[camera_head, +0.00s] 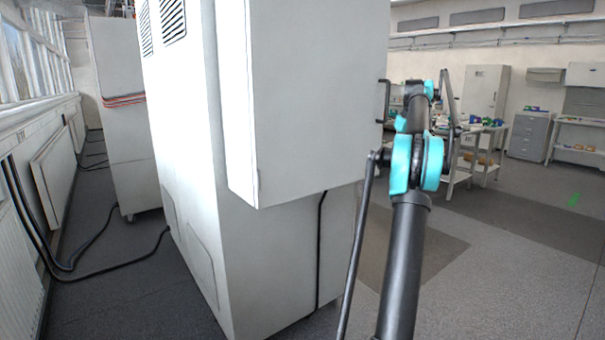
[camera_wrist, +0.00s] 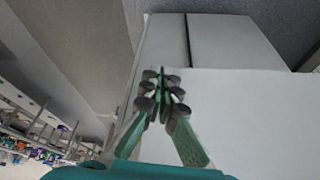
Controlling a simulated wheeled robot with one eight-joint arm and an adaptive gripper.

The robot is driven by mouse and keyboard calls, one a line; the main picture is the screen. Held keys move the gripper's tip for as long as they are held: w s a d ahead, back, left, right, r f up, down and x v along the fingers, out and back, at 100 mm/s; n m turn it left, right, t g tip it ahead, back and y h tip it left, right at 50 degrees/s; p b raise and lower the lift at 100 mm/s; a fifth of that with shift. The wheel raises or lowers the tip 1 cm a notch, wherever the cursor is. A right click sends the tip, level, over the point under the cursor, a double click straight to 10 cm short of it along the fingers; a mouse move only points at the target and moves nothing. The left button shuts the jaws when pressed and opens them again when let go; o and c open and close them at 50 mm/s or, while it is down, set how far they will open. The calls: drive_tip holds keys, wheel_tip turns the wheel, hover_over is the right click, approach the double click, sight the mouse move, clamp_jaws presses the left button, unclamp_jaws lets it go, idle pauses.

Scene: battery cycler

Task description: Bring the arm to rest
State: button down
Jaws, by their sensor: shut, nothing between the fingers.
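My arm (camera_head: 402,240) rises from the bottom of the head view, with dark links and teal joints. It reaches up and away beside a tall white cabinet (camera_head: 300,100). My gripper shows in the wrist view (camera_wrist: 160,78), with green fingers and dark round joints. Its fingertips are together and nothing is between them. The white cabinet surface (camera_wrist: 250,110) lies behind the fingers in that view; I cannot tell the gap to it. In the head view the gripper cannot be made out clearly.
A second white cabinet (camera_head: 121,110) stands at the left, near radiators (camera_head: 58,172) and black floor cables (camera_head: 110,256). Workbenches with small items (camera_head: 482,132) and a grey drawer unit (camera_head: 530,136) stand at the back right.

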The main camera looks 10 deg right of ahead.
drive_tip(key=s+a+f, duration=0.4)
drive_tip(key=s+a, duration=0.1)
drive_tip(key=a, duration=0.3)
drive_tip(key=s+a+f+m, duration=0.1)
drive_tip(key=s+a+f, duration=0.35)
drive_tip(key=a, duration=0.45)
drive_tip(key=s+a+f, duration=0.5)
drive_tip(key=a, duration=0.3)
drive_tip(key=s+a+f, duration=0.4)
drive_tip(key=s+f, duration=0.3)
drive_tip(key=s, duration=0.3)
drive_tip(key=s+a+f+m, duration=0.1)
drive_tip(key=s+a+f, duration=0.4)
drive_tip(key=s, duration=0.5)
drive_tip(key=s+a+f, duration=0.4)
drive_tip(key=s+f, duration=0.4)
drive_tip(key=s, duration=0.3)
drive_tip(key=shift+a+f+h, duration=0.25)
drive_tip(key=shift+f+h, duration=0.15)
drive_tip(key=shift+w+d, duration=0.1)
